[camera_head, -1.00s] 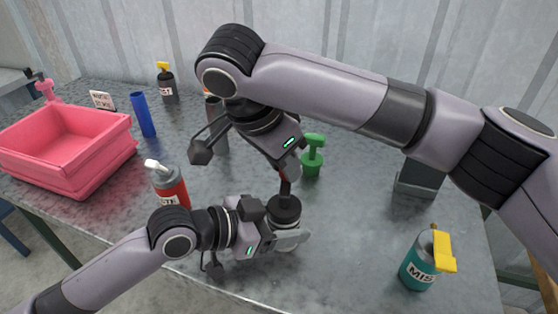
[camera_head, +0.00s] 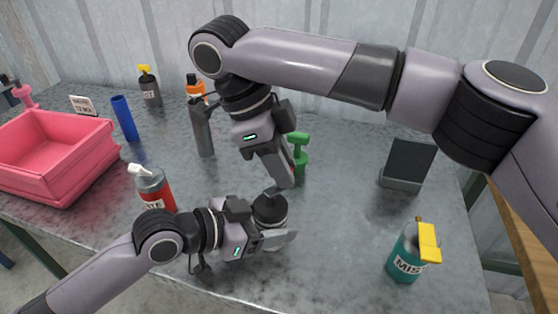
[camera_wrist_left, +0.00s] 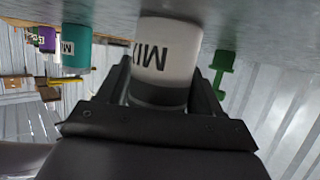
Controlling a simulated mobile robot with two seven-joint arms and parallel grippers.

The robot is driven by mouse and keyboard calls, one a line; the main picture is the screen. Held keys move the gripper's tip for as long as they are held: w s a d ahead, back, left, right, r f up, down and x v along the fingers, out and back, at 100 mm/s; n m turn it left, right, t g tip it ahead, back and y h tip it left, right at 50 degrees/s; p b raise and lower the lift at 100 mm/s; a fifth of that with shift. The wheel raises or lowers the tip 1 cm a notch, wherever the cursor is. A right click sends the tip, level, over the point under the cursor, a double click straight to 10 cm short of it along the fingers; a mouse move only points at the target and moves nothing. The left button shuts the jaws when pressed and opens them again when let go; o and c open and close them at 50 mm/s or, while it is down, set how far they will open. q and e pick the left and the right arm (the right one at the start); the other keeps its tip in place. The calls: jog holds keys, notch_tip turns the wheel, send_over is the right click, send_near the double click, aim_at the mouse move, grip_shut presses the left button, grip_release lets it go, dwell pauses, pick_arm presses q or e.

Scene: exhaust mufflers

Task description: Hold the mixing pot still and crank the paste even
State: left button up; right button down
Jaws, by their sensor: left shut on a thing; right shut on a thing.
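The mixing pot shows its dark top (camera_head: 268,209) at the front middle of the table in the head view. My left gripper (camera_head: 277,238) is shut around the pot from the left, with one finger on each side in the wrist view (camera_wrist_left: 163,85). My right gripper (camera_head: 281,184) points down just above the pot's top. It is shut on the crank, whose grip is mostly hidden by the fingers. The paste inside is not visible.
A red-and-grey bottle (camera_head: 152,189) stands left of the pot. A teal bottle with a yellow top (camera_head: 408,262) stands right. A green tool (camera_head: 299,155), an orange-topped bottle (camera_head: 201,132) and a dark stand (camera_head: 406,168) are behind. A pink bin (camera_head: 60,165) is far left.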

jog(key=shift+s+m, duration=0.1)
jog(key=shift+m, duration=0.5)
jog(key=shift+g, duration=0.3)
jog(key=c, duration=0.9)
grip_release()
jog(key=shift+d, duration=0.1)
jog(key=shift+c, duration=0.2)
jog(key=s+v, duration=0.1)
jog(key=v, duration=0.6)
jog(key=shift+w+r, duration=0.3)
jog(key=shift+w, duration=0.15)
